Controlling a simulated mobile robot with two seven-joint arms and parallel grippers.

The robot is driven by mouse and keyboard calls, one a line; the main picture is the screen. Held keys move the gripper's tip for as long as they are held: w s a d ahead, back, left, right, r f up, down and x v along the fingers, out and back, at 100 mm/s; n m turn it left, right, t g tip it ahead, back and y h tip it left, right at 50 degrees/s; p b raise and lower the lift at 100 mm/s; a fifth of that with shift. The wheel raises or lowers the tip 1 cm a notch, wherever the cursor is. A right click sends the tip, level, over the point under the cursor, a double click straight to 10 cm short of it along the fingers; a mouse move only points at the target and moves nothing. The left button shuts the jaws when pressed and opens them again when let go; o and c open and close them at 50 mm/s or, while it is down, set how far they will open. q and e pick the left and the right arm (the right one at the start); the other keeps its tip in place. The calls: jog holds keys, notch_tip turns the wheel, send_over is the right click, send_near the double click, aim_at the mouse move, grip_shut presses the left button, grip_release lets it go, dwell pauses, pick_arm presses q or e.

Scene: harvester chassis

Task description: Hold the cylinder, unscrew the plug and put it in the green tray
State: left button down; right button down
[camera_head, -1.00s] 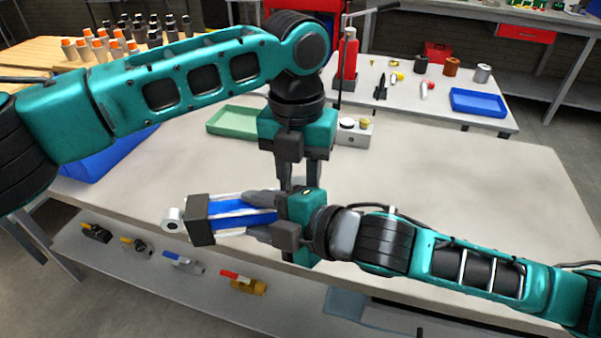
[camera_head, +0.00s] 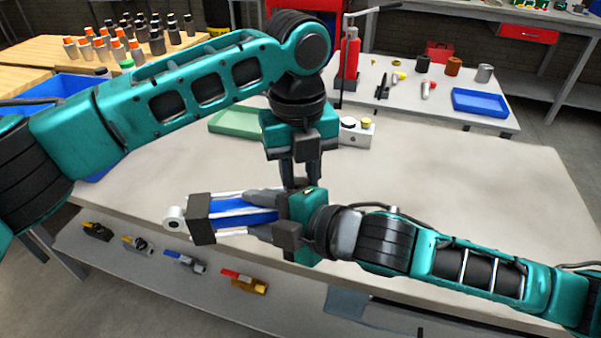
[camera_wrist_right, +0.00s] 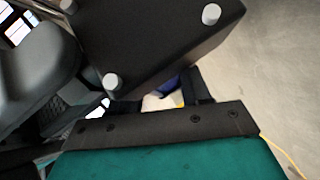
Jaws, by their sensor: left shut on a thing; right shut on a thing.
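The cylinder (camera_head: 235,217) has a blue body, pale rods and black end blocks, with a pale round fitting at its left end. It is held level above the near part of the table. My right gripper (camera_head: 264,216) is shut on it. A black end block (camera_wrist_right: 155,40) of the cylinder fills the upper right wrist view. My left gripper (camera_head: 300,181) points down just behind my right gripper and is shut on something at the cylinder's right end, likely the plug. The plug itself is hidden. The green tray (camera_head: 232,122) lies on the table behind, partly covered by my left arm.
A small grey box (camera_head: 355,138) with round buttons stands right of my left gripper. The table's right side is clear. A blue bin (camera_head: 70,86) sits at the far left. A rear table holds a blue tray (camera_head: 480,103) and small parts. Several valves lie on the lower shelf.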

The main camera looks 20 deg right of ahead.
pick_arm(q)
jog(key=shift+s+d, duration=0.25)
jog(key=c, duration=1)
grip_release()
jog(key=shift+o, duration=0.7)
jog(key=shift+w+a+f, duration=0.1)
jog(key=shift+a, duration=0.05)
